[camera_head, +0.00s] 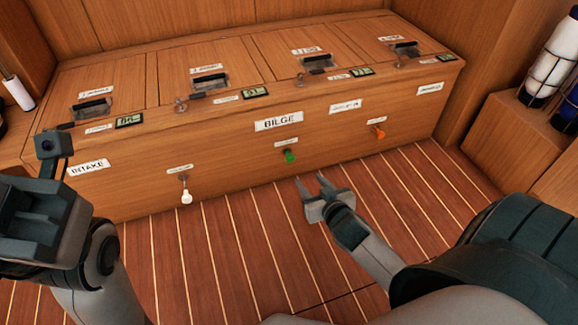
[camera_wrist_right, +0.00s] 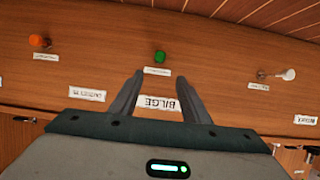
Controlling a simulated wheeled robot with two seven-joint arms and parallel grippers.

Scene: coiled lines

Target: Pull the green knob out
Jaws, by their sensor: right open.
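The green knob (camera_head: 289,156) sits low on the front of the wooden bench, below the BILGE label (camera_head: 279,121). It also shows in the right wrist view (camera_wrist_right: 160,57), just beyond the fingertips and roughly centred between them. My right gripper (camera_head: 310,179) is open and empty, in front of the bench and a little to the right of and below the knob in the head view. Its two fingers (camera_wrist_right: 160,76) are apart, with a gap between them and the knob. My left arm shows at the left edge, but its fingers are not visible.
A white knob (camera_head: 186,197) on a metal rod stands out from the bench front at left, and an orange knob (camera_head: 378,133) is at right. The bench top (camera_head: 117,75) has hatches with dark handles. Bottles (camera_head: 548,62) stand at far right. The striped floor (camera_head: 235,250) is clear.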

